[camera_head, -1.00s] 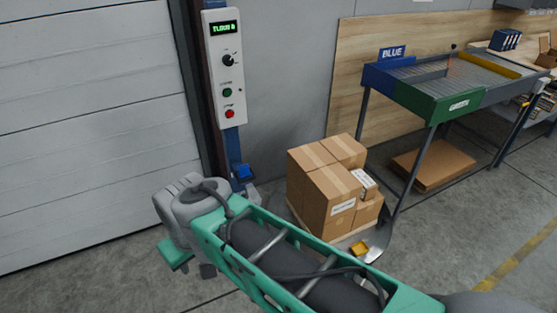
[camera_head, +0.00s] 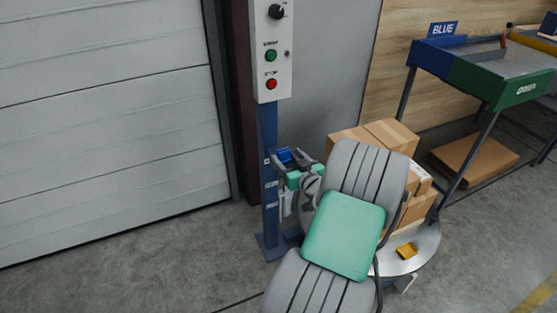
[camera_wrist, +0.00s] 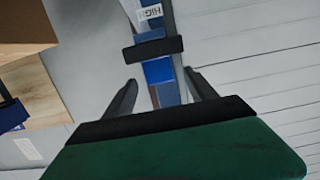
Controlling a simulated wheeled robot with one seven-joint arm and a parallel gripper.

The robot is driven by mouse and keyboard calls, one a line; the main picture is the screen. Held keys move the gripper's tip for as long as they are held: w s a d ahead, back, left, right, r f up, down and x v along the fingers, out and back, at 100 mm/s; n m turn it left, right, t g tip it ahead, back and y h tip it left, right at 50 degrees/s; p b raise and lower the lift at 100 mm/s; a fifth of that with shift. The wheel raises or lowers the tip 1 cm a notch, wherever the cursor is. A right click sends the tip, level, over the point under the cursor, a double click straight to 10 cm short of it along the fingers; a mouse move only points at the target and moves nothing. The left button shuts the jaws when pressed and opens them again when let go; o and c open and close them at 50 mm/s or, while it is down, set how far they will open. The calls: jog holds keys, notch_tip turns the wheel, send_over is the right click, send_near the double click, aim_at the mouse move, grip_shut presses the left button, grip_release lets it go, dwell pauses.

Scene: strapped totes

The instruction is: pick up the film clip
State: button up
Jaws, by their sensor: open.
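A small bright blue piece (camera_head: 285,157) sits at the blue post; it may be the film clip, but no label confirms this. In the wrist view a blue block (camera_wrist: 158,70) shows below a black bar, between and beyond my fingertips. My gripper (camera_wrist: 162,82) is open, one finger on each side of the block's line, with nothing held. Whether the fingers are level with the block I cannot tell. In the head view my gripper (camera_head: 292,160) is at the post beside the blue piece, partly hidden by my arm.
The blue post (camera_head: 269,180) carries a control box (camera_head: 271,50) with green and red buttons. Stacked cartons (camera_head: 390,135) stand on a round metal plate (camera_head: 425,240) holding a small yellow piece (camera_head: 406,251). A sorting table (camera_head: 500,80) is at right. Floor at left is clear.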

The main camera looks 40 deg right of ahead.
aim_at(282, 149)
jog(key=x, duration=0.6)
jog(key=shift+w+r+p, duration=0.25)
jog(key=shift+w+p, duration=0.05)
jog(key=shift+c, duration=0.3)
grip_shut()
